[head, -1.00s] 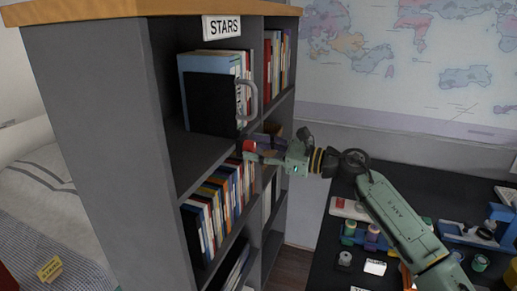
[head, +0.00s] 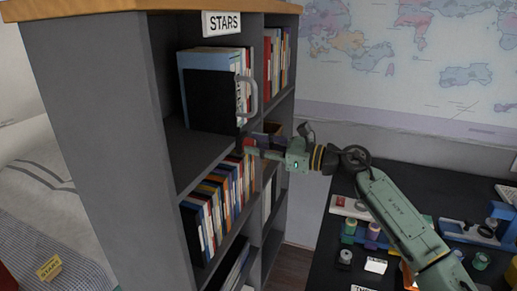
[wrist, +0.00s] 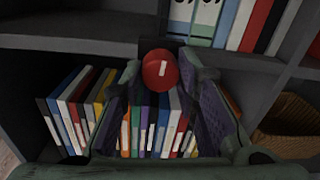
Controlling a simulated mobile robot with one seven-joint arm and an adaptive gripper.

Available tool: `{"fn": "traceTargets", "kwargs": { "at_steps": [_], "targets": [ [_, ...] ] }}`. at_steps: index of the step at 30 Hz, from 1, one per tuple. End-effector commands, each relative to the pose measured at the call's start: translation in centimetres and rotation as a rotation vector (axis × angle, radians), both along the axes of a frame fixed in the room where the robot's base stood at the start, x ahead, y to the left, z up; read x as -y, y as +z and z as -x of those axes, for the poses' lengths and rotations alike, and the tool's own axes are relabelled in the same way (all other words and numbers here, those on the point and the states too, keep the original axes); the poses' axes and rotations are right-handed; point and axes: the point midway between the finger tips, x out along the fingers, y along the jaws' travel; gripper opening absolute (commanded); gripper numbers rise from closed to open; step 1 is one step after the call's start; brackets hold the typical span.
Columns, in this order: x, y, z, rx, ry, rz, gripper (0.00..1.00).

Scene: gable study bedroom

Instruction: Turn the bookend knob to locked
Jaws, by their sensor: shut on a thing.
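The red round knob (wrist: 160,70) with a short white mark sits at the shelf edge in the wrist view. The mark stands nearly upright in the picture. My gripper (wrist: 164,82) is shut on the knob, one finger on each side. In the head view my gripper (head: 248,147) reaches the shelf front just below the black bookend (head: 211,101), and the knob is mostly hidden by the fingers. The bookend stands upright against books, with a grey handle (head: 252,97) at its right. I cannot read any locked marking.
The grey bookcase (head: 95,130) carries a STARS sign (head: 222,23). A row of books (head: 217,208) fills the shelf below, and a wicker basket (wrist: 285,125) is at the right. A dark desk (head: 335,235) with small items lies under my arm.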

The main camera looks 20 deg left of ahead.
Motion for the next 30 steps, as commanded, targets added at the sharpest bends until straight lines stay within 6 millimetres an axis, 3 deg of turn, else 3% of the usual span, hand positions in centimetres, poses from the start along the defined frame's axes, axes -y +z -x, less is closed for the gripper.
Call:
{"fn": "traceTargets", "kwargs": {
  "at_steps": [30],
  "targets": [
    [0.03, 0.07, -0.15, -0.907, -0.001, -0.032, 0.01]
  ]
}}
